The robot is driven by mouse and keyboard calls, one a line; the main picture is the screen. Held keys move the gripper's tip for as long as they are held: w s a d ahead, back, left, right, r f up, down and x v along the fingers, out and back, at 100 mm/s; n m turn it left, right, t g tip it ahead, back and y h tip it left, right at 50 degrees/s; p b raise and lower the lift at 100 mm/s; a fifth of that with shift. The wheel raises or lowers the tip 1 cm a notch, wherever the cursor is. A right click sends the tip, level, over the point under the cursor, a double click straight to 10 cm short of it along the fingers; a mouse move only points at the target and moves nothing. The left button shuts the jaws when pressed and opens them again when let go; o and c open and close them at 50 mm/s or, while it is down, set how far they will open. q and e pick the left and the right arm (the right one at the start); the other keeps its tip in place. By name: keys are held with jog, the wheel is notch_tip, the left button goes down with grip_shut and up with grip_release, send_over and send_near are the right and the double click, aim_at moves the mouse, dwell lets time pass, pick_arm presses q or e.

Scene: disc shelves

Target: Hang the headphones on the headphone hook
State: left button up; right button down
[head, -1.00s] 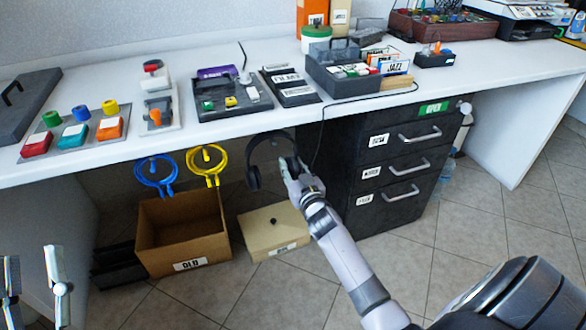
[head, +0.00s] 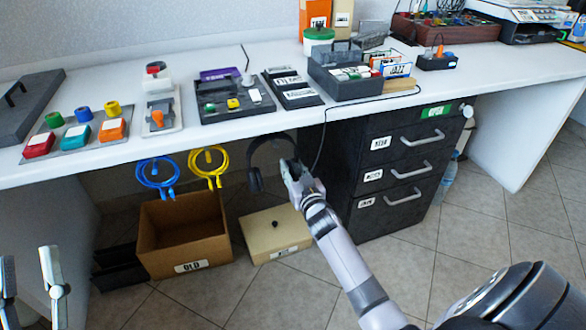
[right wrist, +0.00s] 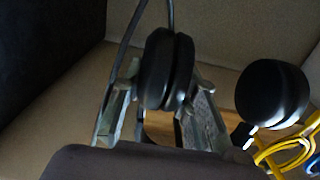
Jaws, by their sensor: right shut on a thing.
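The black headphones (head: 255,178) are just below the desk's front edge, left of the black drawer cabinet, headband up. My right gripper (head: 291,168) is shut on one ear cup; the right wrist view shows this cup (right wrist: 166,68) between the two fingers (right wrist: 160,100). The other ear cup (right wrist: 272,94) hangs free to the right in that view. The headband's top is close under the desk edge. I cannot make out the headphone hook clearly, nor whether the band touches it. My left gripper (head: 30,285) is at the lower left, open and empty, far from the headphones.
A blue cable coil (head: 157,174) and a yellow cable coil (head: 208,168) hang under the desk (head: 215,127) to the left. An open cardboard box (head: 186,248) and a lidded beige box (head: 285,247) stand below. The drawer cabinet (head: 345,190) and a hanging black cable (head: 319,150) are close right.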

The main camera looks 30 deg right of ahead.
jog(key=c, duration=1.2)
grip_release()
jog(key=shift+o, duration=0.2)
jog(key=v, duration=1.2)
